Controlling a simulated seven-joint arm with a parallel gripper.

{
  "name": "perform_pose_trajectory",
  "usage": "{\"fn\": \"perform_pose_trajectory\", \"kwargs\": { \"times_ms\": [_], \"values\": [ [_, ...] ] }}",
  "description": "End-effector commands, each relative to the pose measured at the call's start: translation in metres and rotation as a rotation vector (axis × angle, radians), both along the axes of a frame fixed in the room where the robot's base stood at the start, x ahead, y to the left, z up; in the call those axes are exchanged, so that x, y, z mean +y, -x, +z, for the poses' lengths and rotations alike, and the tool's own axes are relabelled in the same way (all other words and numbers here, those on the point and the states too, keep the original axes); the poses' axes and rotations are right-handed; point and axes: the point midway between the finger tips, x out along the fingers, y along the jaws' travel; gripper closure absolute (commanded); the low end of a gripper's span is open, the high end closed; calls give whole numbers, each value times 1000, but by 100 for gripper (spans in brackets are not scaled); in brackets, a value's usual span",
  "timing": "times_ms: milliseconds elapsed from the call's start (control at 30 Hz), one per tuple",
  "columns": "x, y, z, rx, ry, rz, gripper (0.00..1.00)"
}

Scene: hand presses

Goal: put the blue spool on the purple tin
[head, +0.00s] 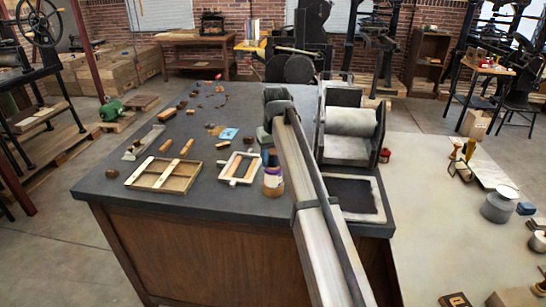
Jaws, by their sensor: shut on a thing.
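My gripper (267,140) points down over the dark table, left of my arm. It is shut on a small blue thing that looks like the blue spool (272,157); the fingers partly hide it.
Left of the tin lie a small white frame (239,167) and a larger wooden frame (163,175). A press with a pale roller (351,121) stands right of my arm.

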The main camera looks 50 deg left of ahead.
Motion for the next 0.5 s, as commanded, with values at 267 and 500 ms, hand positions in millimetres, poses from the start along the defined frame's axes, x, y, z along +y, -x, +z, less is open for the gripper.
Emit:
{"fn": "perform_pose_trajectory", "kwargs": {
  "times_ms": [267,500],
  "values": [
    [0,0,-1,0,0,0,30],
    [0,0,-1,0,0,0,27]
  ]
}}
